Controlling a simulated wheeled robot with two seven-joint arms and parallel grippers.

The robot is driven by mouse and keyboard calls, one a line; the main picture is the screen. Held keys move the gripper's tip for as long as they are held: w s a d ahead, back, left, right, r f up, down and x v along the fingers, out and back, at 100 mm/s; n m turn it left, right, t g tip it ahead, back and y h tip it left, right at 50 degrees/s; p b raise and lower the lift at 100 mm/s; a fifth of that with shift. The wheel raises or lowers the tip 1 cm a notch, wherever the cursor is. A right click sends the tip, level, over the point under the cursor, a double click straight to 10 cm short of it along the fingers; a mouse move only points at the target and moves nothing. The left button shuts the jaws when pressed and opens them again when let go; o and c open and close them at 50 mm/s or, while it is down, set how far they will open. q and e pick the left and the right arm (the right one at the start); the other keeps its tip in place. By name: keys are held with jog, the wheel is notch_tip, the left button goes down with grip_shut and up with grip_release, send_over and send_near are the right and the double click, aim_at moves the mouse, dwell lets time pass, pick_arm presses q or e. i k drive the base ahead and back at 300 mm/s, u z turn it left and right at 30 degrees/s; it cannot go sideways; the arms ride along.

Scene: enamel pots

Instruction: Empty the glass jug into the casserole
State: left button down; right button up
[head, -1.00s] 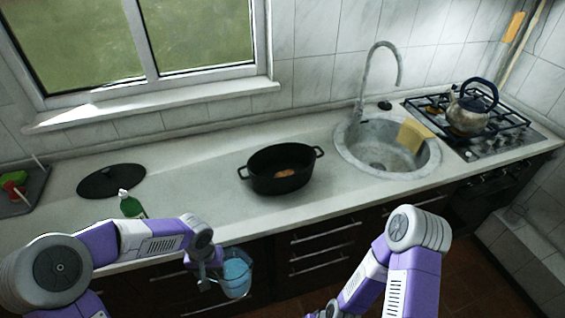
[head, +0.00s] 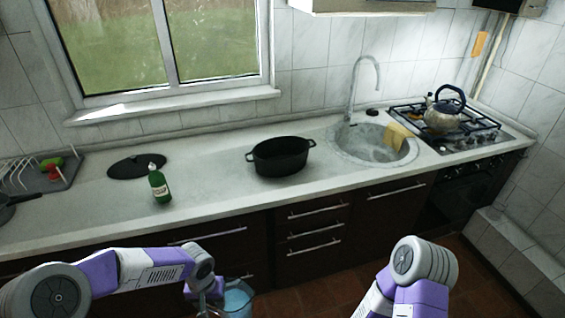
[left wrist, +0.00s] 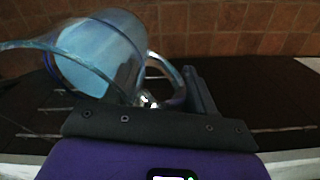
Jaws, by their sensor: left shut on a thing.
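The glass jug (head: 238,299) holds something light blue and hangs low in front of the cupboards, partly cut off by the bottom edge of the head view. My left gripper (head: 208,293) is shut on the jug's handle; in the left wrist view the jug (left wrist: 98,55) and its handle by the jaws show large. The black oval casserole (head: 281,158) stands open on the counter, above and to the right of the jug. Its inside bottom is mostly hidden now. My right arm shows at the lower right, but its gripper is out of view.
A green bottle (head: 159,185) stands on the counter left of the casserole, near a black lid (head: 136,166). A sink (head: 375,147) with a yellow cloth (head: 399,135) is to the right, then a kettle (head: 443,116) on the hob. Counter around the casserole is clear.

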aim_at(281, 157)
jog(key=k, duration=0.35)
jog(key=z, duration=0.85)
jog(key=i, duration=1.1)
jog(key=u, duration=0.3)
